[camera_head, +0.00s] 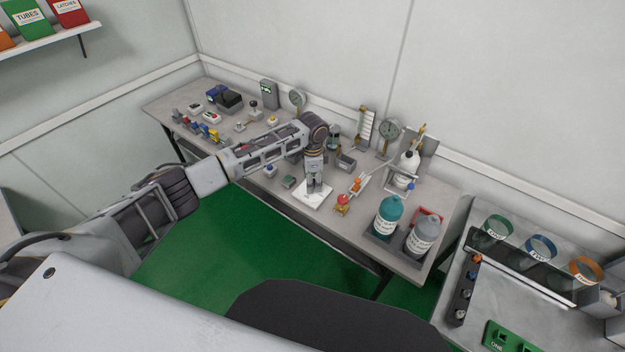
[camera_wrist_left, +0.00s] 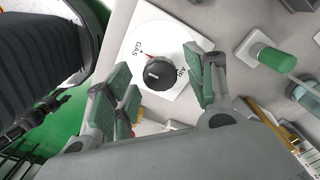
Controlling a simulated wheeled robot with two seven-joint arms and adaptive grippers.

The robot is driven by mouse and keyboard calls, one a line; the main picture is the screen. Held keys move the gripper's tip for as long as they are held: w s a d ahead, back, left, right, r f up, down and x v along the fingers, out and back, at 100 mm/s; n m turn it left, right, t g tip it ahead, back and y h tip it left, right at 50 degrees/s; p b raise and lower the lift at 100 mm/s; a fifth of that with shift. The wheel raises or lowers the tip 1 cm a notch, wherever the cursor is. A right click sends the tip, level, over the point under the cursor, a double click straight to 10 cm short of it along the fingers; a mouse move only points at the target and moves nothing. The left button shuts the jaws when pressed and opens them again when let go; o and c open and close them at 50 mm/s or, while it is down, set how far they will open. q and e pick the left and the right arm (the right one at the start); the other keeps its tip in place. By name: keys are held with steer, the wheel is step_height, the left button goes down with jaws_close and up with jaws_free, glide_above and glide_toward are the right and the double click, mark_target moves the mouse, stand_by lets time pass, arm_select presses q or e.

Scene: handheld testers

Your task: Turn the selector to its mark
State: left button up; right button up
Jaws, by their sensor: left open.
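The selector is a round black knob (camera_wrist_left: 160,77) on a white plate (camera_wrist_left: 182,38) in the left wrist view. The plate is lettered GAS and AIR and bears a small red mark between the knob and GAS. A short white line on the knob's top points roughly left in that view, apart from the red mark. My left gripper (camera_wrist_left: 160,72) is open, its green-padded fingers on either side of the knob; contact cannot be told. In the head view the left gripper (camera_head: 314,186) points down over the white plate (camera_head: 313,201) and hides the knob. My right gripper is not in view.
An orange-handled device (camera_head: 356,185) and a red knob (camera_head: 342,201) stand close right of the plate. A teal bottle (camera_head: 388,216) and grey bottle (camera_head: 422,237) stand at the bench's right end. Gauges and small devices line the back. Some bare bench lies around the plate.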

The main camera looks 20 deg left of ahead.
arm_select(q)
steer(key=shift+c, duration=0.5)
steer(key=c, duration=1)
steer(key=shift+o, duration=0.2)
